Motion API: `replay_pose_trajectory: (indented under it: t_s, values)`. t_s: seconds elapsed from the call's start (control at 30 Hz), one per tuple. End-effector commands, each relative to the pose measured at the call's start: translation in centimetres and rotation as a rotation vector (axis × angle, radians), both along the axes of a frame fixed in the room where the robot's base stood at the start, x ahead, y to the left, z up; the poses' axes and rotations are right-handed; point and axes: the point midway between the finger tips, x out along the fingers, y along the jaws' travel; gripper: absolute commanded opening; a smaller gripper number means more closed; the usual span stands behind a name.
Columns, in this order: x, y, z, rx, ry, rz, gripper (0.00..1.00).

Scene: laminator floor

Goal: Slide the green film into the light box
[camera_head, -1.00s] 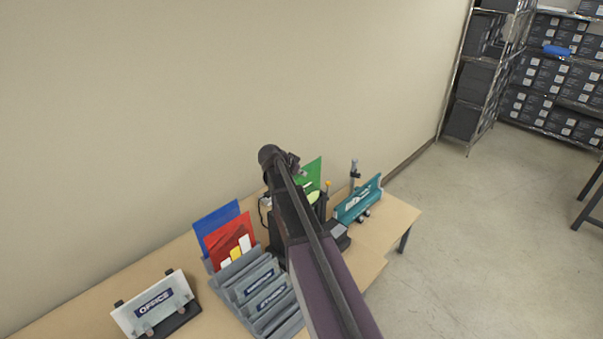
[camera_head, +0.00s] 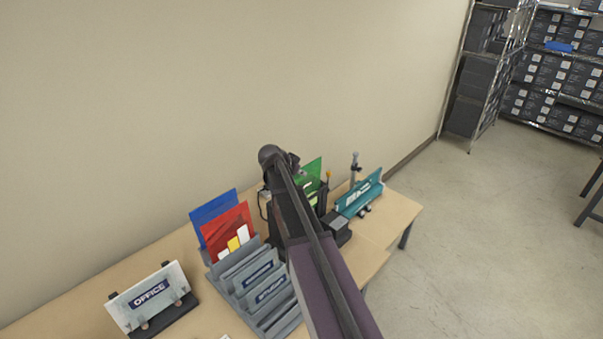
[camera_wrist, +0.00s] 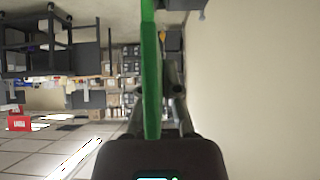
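The green film (camera_head: 311,176) stands upright above the right part of the desk in the head view, partly hidden by my arm. In the wrist view the film (camera_wrist: 151,70) shows edge-on as a tall green strip between my fingers. My gripper (camera_wrist: 154,98) is closed around it; the finger contact is partly hidden. In the head view my gripper is hidden behind my arm. A dark box-like device (camera_head: 338,229) stands on the desk just below and right of the film; I cannot tell for sure whether it is the light box.
A grey sorter (camera_head: 250,275) holds a blue sheet (camera_head: 212,212) and a red sheet (camera_head: 228,232) left of my arm. An office sign (camera_head: 150,297) stands farther left. A teal holder (camera_head: 360,197) stands to the right. The wall (camera_head: 230,90) is close behind the desk.

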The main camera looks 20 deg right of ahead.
Motion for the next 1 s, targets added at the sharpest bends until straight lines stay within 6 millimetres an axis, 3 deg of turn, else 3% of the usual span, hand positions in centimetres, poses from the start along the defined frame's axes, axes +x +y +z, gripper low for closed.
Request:
replay_pose_trajectory:
  t_s: [1.0]
  values:
    - [0.0, 0.0, -5.3, 0.0, 0.0, 0.0, 0.0]
